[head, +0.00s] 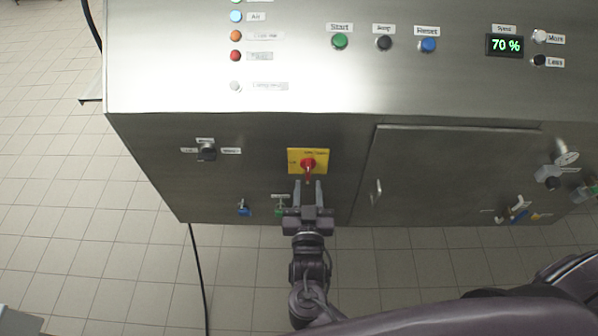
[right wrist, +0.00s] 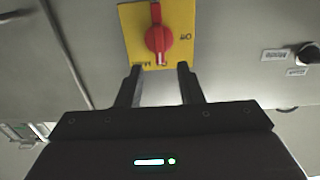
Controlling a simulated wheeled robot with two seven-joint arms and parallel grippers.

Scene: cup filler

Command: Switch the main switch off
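The main switch is a red rotary knob (head: 308,166) on a yellow plate (head: 294,157), on the front of the steel machine. In the right wrist view the red knob (right wrist: 158,38) has its handle bar running up and down the picture. My left gripper is not in view.
A black selector knob (head: 207,152) sits left of the switch, and a cabinet door (head: 450,180) with a handle is to the right. A blue valve (head: 244,208) and a green valve (head: 280,208) are low on the panel. Tiled floor is open at left.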

